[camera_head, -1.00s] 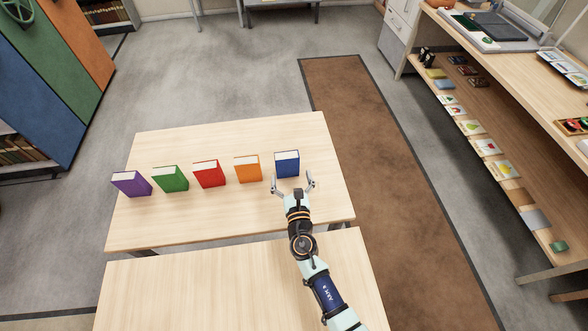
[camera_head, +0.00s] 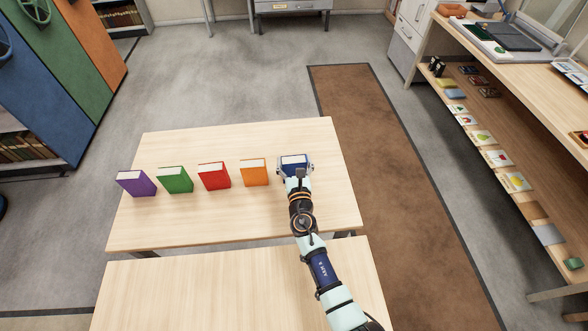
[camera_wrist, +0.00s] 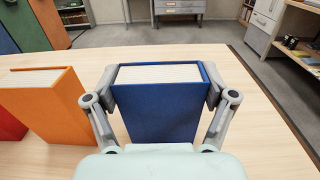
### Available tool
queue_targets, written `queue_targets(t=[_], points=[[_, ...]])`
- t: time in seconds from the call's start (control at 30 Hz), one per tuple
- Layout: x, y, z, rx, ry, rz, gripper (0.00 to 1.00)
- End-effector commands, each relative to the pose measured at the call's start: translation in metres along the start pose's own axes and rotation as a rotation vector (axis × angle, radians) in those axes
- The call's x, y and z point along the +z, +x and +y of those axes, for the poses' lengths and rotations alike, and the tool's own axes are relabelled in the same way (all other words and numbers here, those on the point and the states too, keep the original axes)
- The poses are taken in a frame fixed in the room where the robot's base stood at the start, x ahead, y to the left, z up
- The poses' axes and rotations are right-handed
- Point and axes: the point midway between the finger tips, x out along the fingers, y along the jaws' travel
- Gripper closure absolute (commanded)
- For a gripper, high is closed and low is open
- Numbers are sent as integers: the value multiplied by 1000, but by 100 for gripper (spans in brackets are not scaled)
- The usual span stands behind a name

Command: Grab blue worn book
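The blue book (camera_head: 294,161) stands upright at the right end of a row of books, its white page edges facing up. In the wrist view the blue book (camera_wrist: 158,108) fills the middle, between my two fingers. My gripper (camera_head: 296,168) has one finger along each side of the book. In the wrist view my gripper (camera_wrist: 160,82) is spread about as wide as the book. The fingertips lie close to its side edges; I cannot tell whether they touch. The book's lower part is hidden by my gripper. Wear on the cover is too small to tell.
An orange book (camera_head: 255,172) stands just left of the blue one, with a small gap. Red (camera_head: 214,177), green (camera_head: 176,181) and purple (camera_head: 137,184) books continue leftward on the wooden table (camera_head: 230,222). The tabletop is clear right of the blue book.

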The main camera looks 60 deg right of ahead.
Motion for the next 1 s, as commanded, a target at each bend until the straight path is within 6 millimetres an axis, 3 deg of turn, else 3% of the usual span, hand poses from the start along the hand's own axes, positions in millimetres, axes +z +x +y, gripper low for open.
queue_targets(t=[0.03, 0.2, 0.43, 0.57, 0.77, 1.0], points=[[0, 0, 0, 0, 0, 0, 35], [0, 0, 0, 0, 0, -1, 59], [2, 0, 0, 0, 0, -1, 59], [14, 0, 0, 0, 1, -2, 59], [59, 0, 0, 0, 1, -3, 59], [141, 0, 0, 0, 2, -2, 59]])
